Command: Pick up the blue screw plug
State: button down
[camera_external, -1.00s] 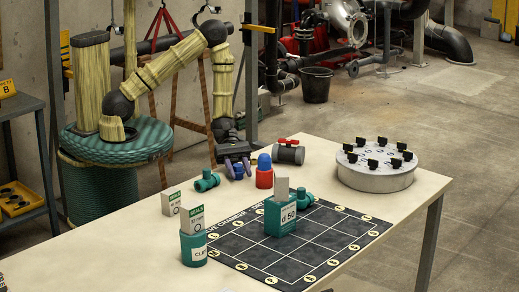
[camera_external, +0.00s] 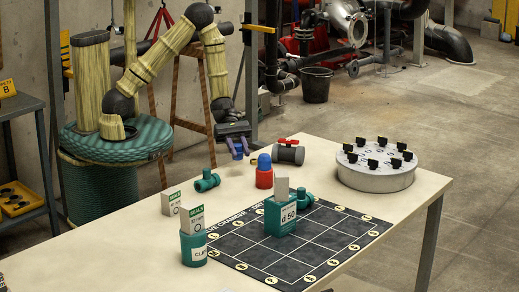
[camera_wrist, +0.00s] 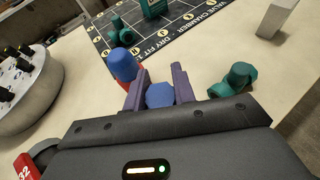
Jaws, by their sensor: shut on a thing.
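The blue screw plug (camera_wrist: 160,96) shows in the wrist view as a faceted blue end between the two purple fingers of my gripper (camera_wrist: 159,88). In the external view my gripper (camera_external: 237,153) points down above the back edge of the table, with the plug (camera_external: 238,151) small between its fingers. The fingers are shut on the plug, and it is clear of the tabletop. The plug's lower part is hard to make out.
A blue-topped red piece (camera_external: 264,178) stands close by, just right of my gripper. A green fitting (camera_external: 207,181) lies to the left, and a grey valve with a red handle (camera_external: 288,153) to the right. A green block (camera_external: 281,216) stands on the dark grid mat (camera_external: 330,228).

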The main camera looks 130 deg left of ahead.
aim_at(239, 153)
jog(key=shift+r, duration=1.55)
